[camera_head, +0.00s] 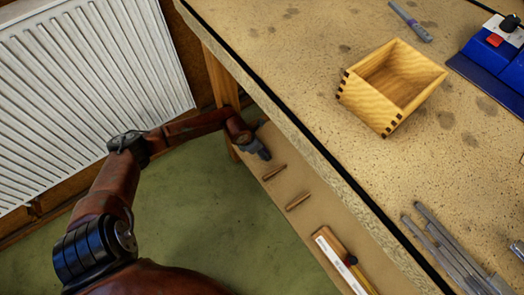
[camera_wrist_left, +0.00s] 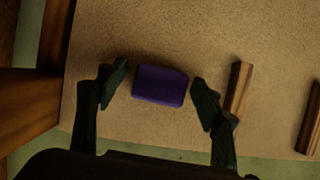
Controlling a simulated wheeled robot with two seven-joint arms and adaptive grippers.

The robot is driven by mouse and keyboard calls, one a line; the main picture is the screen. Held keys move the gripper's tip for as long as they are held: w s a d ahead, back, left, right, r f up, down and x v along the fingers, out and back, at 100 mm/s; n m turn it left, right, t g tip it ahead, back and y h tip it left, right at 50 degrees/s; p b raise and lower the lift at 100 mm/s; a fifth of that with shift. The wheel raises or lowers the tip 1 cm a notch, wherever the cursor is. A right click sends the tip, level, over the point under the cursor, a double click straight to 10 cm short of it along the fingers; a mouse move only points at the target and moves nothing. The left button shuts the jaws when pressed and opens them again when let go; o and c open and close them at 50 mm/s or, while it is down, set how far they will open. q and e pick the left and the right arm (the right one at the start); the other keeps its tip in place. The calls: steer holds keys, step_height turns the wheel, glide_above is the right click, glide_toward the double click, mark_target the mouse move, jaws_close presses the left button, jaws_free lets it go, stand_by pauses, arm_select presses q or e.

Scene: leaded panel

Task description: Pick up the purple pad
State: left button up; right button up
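The purple pad (camera_wrist_left: 160,85) lies flat on a tan shelf (camera_wrist_left: 200,30) in the left wrist view. My left gripper (camera_wrist_left: 160,88) is open, with one finger on each side of the pad and a small gap showing on both sides. I cannot tell how far the fingertips are above the shelf. In the head view my left gripper (camera_head: 262,152) reaches onto the low shelf (camera_head: 310,215) under the bench, and the pad is hidden there. My right gripper is in neither view.
Two wooden pieces (camera_head: 298,201) (camera_head: 274,172) lie on the shelf to the right of my left gripper; one (camera_wrist_left: 238,88) is close to the right finger. A wooden leg (camera_head: 222,90) stands beside the arm. The bench top (camera_head: 285,60) overhangs, holding a wooden box (camera_head: 365,105).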

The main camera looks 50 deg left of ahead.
mark_target(265, 149)
arm_select(q)
steer(key=c, duration=1)
steer(key=shift+c, duration=0.2)
steer(key=shift+r, duration=0.5)
steer(key=r+p, duration=0.2)
steer(key=r, duration=0.1)
steer(key=s+r+p, duration=0.1)
steer(key=shift+d+r+p, duration=0.35)
steer(key=shift+d+r, duration=0.05)
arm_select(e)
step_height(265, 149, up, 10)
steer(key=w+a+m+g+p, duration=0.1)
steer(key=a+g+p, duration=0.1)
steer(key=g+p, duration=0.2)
arm_select(q)
steer(key=s+d+r+p, duration=0.4)
steer(key=s+d+r, duration=0.2)
steer(key=s, duration=0.5)
steer(key=shift+d+r+p, duration=0.15)
steer(key=shift+r+p, duration=0.25)
steer(key=shift+r, duration=0.15)
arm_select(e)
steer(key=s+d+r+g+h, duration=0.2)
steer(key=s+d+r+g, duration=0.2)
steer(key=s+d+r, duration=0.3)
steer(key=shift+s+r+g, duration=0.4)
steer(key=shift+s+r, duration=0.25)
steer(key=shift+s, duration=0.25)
